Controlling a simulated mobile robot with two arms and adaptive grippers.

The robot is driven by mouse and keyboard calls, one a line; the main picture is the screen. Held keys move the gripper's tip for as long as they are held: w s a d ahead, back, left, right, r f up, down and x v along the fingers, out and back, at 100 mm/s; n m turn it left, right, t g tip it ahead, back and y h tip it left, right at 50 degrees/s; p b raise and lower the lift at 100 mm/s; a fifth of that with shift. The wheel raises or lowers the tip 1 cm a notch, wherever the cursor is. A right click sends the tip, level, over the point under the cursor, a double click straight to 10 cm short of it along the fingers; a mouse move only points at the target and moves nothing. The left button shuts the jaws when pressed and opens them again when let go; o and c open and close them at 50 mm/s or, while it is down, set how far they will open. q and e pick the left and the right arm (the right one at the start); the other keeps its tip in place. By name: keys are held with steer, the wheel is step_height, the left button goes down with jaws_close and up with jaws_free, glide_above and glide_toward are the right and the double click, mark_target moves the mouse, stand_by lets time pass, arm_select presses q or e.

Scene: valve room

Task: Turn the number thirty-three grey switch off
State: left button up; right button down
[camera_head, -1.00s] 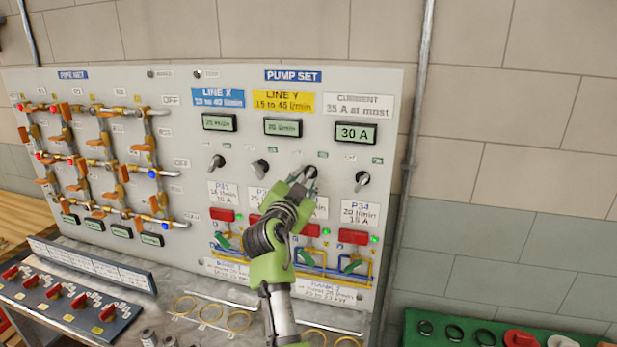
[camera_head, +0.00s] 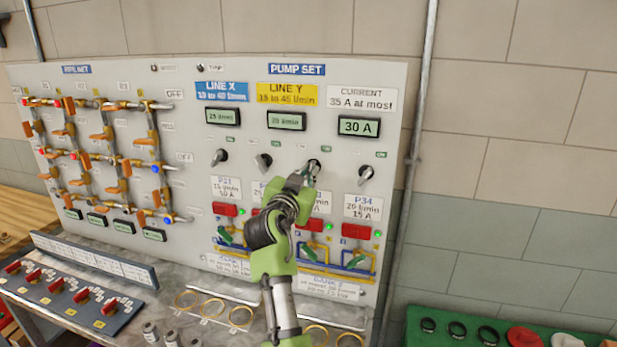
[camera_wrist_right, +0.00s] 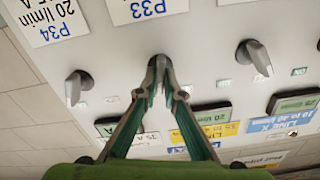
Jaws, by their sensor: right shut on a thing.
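The grey switch of P33 (camera_head: 314,164) is a small rotary knob on the white panel, third from the left in a row. In the right wrist view, where the panel appears upside down, the same P33 knob (camera_wrist_right: 158,63) sits by the P33 label (camera_wrist_right: 147,8). My right gripper (camera_head: 306,174) is shut on this knob; its two fingertips (camera_wrist_right: 160,92) close around the knob's lower part in the wrist view. The gripper partly hides the knob and its label in the head view. My left gripper is not in view.
The neighbouring grey knobs of P32 (camera_head: 264,162) and P34 (camera_head: 366,175) stand close on either side. The current display (camera_head: 359,127) reads 30 A. Pipes and valves (camera_head: 110,160) cover the panel's left part. A bench with red switches (camera_head: 70,295) lies below.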

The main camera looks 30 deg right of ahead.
steer(key=n, duration=0.4)
steer(key=shift+r+n, duration=0.25)
steer(key=shift+n, duration=0.05)
steer(key=n, duration=0.4)
steer(key=shift+w+r, duration=0.1)
stand_by(0.4)
steer(key=c, duration=2.3)
jaws_free()
steer(key=shift+o, duration=0.7)
steer(key=shift+w+d+f, duration=0.15)
steer(key=shift+f, duration=0.15)
step_height(320, 180, up, 10)
steer(key=shift+f, duration=0.1)
